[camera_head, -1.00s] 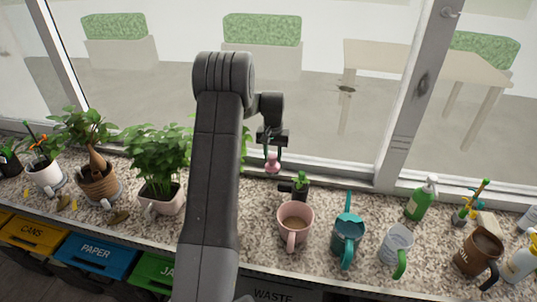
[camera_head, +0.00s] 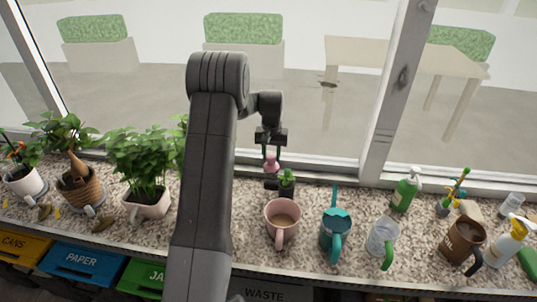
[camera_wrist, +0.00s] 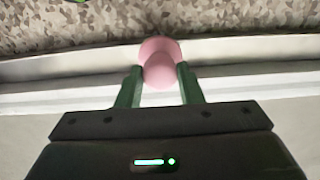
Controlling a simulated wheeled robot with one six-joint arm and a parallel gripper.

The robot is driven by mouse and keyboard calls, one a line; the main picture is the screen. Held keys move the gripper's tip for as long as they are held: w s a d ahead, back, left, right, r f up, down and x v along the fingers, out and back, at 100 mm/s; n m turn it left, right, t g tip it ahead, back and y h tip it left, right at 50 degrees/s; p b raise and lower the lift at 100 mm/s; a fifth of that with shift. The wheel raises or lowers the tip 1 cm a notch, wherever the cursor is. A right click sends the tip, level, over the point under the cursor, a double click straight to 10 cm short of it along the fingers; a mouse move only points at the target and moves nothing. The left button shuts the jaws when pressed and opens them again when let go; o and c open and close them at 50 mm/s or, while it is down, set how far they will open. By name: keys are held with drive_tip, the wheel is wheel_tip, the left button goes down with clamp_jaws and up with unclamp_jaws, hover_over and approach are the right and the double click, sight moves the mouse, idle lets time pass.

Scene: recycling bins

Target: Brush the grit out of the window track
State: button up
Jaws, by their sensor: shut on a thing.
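My gripper (camera_head: 271,150) points down at the foot of the window, behind the small potted plant (camera_head: 286,183). In the wrist view its two green fingers (camera_wrist: 159,75) are shut on a pink rounded thing (camera_wrist: 160,62). It may be the brush, but no bristles show. The window track (camera_head: 325,176) is the pale strip along the bottom of the glass. It crosses the wrist view as a pale band (camera_wrist: 60,70), and the pink thing lies over it. Whether they touch cannot be told. No grit can be made out in the track.
A green bottle (camera_head: 404,192) stands farther right. The window post (camera_head: 392,100) rises right of my gripper. Leafy plants (camera_head: 145,165) stand left.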

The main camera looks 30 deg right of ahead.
drive_tip(key=shift+r+p, duration=2)
drive_tip(key=shift+r, duration=1.45)
drive_tip(key=shift+r, duration=0.1)
